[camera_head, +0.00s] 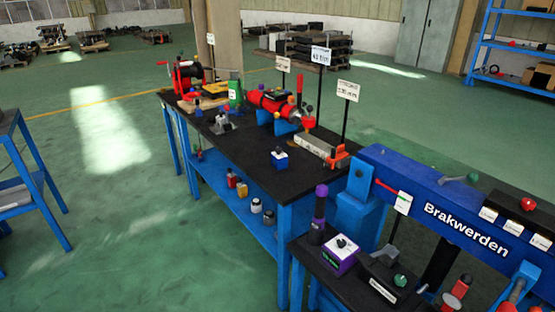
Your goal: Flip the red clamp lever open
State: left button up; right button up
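Neither of my grippers shows in the head view. I cannot tell for certain which part is the red clamp lever. A thin red bar (386,187) slants at the left end of the blue beam, with a white tag hanging by it. An orange-red clamp-like piece (338,157) sits at the right end of a grey block on the black-topped bench. Both are small, so whether either is open or shut cannot be made out.
The blue beam (466,228) reads "Brakwerden" and fills the right front. The black-topped bench (240,157) carries a red winch (186,77), a red cylinder (270,102) and a small blue box (280,159). A purple box (341,254) stands in front. Green floor (120,240) lies clear at left.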

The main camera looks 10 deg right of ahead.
aim_at(227, 108)
jog(key=i+j+z, duration=0.35)
jog(key=i+j, duration=0.4)
jog(key=i, duration=0.25)
jog(key=i+j+z, duration=0.4)
jog(key=i+j, duration=0.5)
jog(key=j, duration=0.15)
